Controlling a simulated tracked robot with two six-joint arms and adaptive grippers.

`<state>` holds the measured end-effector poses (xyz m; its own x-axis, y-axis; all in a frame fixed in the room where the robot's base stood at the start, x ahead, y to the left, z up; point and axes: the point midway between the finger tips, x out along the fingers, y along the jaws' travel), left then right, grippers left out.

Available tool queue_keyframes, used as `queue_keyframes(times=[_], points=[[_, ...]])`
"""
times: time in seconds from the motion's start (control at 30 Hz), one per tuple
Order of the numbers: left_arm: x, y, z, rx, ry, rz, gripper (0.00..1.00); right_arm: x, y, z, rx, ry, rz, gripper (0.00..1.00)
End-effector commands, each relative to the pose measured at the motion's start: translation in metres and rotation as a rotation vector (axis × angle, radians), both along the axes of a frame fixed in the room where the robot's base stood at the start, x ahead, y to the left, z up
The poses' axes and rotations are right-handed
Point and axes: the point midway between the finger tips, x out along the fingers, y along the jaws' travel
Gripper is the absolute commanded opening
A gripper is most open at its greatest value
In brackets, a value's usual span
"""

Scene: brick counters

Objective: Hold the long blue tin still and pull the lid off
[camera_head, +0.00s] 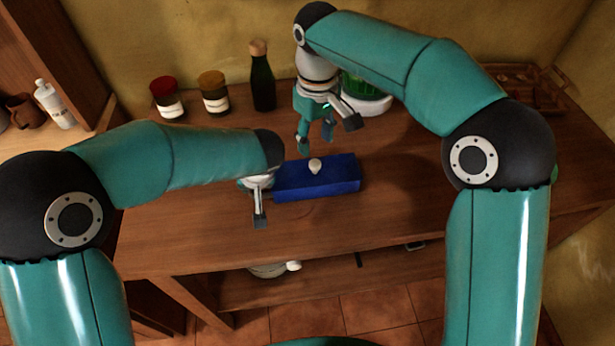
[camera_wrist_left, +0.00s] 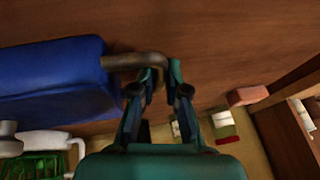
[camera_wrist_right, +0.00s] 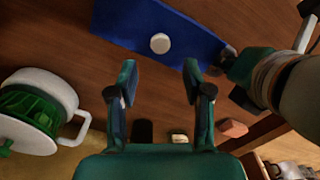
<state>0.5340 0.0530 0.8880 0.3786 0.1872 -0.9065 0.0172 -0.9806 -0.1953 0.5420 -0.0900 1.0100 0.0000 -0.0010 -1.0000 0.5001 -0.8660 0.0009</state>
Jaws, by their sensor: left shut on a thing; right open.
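The long blue tin (camera_head: 338,182) lies on the wooden counter, with its lid on top. A pale round knob (camera_head: 315,166) stands at the middle of the lid; it shows in the right wrist view (camera_wrist_right: 160,43). A brownish bent handle (camera_wrist_left: 138,61) sticks out from the tin's end. My left gripper (camera_wrist_left: 163,82) is shut on this handle at the tin's left end; my forearm hides most of that grip in the head view. My right gripper (camera_wrist_right: 158,76) is open and empty, above and behind the tin, its fingers apart from the knob.
A red-lidded jar (camera_head: 167,98), a brown-lidded jar (camera_head: 213,94) and a dark bottle (camera_head: 262,83) stand at the back. A white and green spinner bowl (camera_head: 367,101) stands behind my right gripper. A wooden tray (camera_head: 530,87) is far right. The counter before the tin is clear.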

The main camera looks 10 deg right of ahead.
Motion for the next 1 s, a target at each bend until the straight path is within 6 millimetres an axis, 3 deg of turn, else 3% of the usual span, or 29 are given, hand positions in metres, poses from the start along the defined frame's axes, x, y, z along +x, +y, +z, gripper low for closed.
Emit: queue_keyframes(times=[0.3,0.5,0.97,1.0], points=[[0.0,0.0,0.0,-0.001,-0.001,-0.001,0.0,0.0,-0.001,-0.045,-0.001,0.003,-0.002,0.5],[0.0,0.0,0.0,-0.001,-0.001,-0.001,0.0,0.0,0.0,-0.065,0.0,0.002,-0.001,0.5],[0.0,-0.001,0.0,-0.001,-0.001,-0.001,0.0,0.0,0.0,-0.073,0.001,0.0,-0.002,0.5],[0.0,-0.001,0.0,-0.001,-0.001,-0.001,0.0,0.0,0.0,-0.073,0.001,0.0,-0.002,0.43]])
